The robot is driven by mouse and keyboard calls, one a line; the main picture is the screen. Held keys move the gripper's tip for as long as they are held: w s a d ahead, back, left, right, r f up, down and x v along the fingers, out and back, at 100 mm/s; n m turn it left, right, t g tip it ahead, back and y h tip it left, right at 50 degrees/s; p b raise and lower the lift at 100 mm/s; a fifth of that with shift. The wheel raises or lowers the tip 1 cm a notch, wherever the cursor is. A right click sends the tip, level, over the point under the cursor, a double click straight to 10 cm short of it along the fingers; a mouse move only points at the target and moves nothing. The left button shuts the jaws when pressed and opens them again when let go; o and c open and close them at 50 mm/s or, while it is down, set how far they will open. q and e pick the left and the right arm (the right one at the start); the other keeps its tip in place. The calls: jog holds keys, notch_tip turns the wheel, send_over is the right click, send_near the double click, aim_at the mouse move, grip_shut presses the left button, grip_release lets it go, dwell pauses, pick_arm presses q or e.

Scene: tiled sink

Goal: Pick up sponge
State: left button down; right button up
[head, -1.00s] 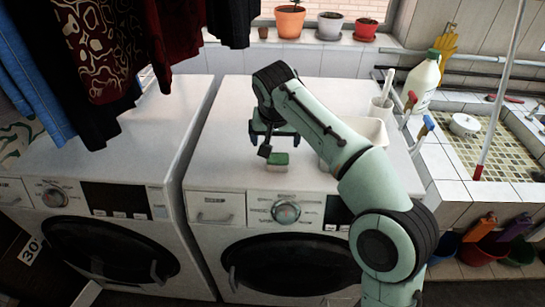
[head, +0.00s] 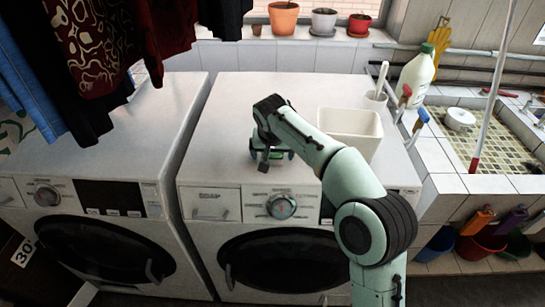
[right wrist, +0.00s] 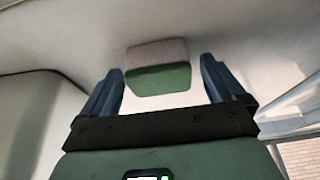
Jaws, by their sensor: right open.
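The sponge (right wrist: 158,78) is a small block with a green layer and a pale grey layer. In the right wrist view it sits ahead of and partly between the two fingertips, with a gap on each side. In the head view the sponge is largely hidden behind my right gripper (head: 270,154), low over the top of the right washing machine. My right gripper (right wrist: 160,80) is open, its two dark blue fingers spread, and holds nothing. My left gripper is in neither view.
A white bin (head: 349,125) stands close to the right of my gripper on the right washing machine (head: 225,125). A tiled sink (head: 455,170) is at right. Clothes hang at upper left. The machine top left of the gripper is clear.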

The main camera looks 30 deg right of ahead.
jog(key=c, duration=1)
jog(key=shift+r, duration=0.1)
jog(key=shift+r, duration=0.6)
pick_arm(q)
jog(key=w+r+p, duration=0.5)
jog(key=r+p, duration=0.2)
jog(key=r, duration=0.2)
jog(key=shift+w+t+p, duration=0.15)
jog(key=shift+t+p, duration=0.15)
pick_arm(e)
notch_tip(320, 180, up, 19)
jog(key=shift+f, duration=0.15)
